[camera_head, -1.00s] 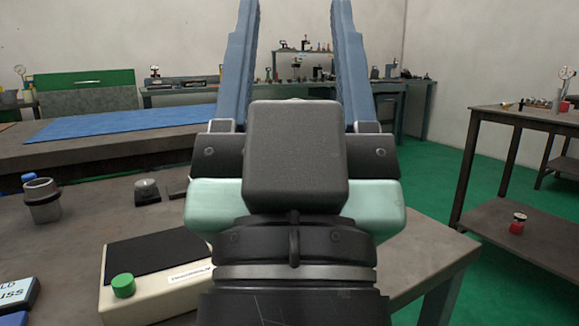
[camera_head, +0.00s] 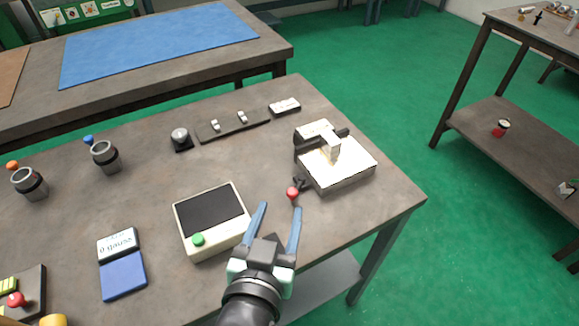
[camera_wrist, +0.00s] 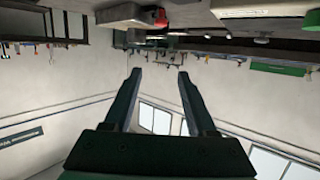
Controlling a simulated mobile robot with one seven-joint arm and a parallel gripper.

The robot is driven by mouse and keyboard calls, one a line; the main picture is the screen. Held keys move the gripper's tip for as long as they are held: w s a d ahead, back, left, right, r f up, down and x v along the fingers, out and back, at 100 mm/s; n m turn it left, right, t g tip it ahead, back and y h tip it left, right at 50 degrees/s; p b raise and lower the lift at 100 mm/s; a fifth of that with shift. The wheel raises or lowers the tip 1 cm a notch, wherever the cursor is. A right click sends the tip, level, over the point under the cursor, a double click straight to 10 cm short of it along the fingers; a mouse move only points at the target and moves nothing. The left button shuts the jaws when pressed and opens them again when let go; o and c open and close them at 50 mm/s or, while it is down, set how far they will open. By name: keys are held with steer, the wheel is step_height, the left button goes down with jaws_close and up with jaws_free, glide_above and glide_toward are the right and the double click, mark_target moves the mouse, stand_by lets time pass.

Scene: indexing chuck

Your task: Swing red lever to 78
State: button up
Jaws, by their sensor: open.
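A red ball knob (camera_head: 292,193), the end of the red lever, sticks out from a dark hub at the front-left corner of a white and black chuck fixture (camera_head: 343,171) on the bench. In the wrist view the red knob (camera_wrist: 161,19) shows upside down near the top. My gripper (camera_head: 281,205) is open and empty, with blue fingers spread. In the head view its fingertips appear just below and left of the knob; contact cannot be told. In the wrist view my gripper (camera_wrist: 159,74) has nothing between its fingers. No scale number is readable.
A cream box with a black screen and green button (camera_head: 212,220) stands left of my gripper. A blue-and-white box (camera_head: 122,264), grey cups (camera_head: 104,157) and a strip with small fittings (camera_head: 232,128) are farther left and back. The bench's right front surface is clear.

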mark_target(291, 194)
steer(key=shift+s+a+f+g+p, duration=0.15)
steer(key=shift+s+f+g+p, duration=0.25)
steer(key=shift+s, duration=0.25)
steer(key=shift+s+a+f+g+p, duration=0.1)
steer(key=shift+s+f+g+p, duration=0.2)
steer(key=shift+s+f, duration=0.25)
steer(key=shift+f, duration=0.4)
steer(key=x, duration=1.2)
steer(key=shift+w+d+f+b, duration=0.1)
steer(key=shift+w+d+b, duration=0.1)
steer(key=shift+b, duration=0.2)
jaws_close()
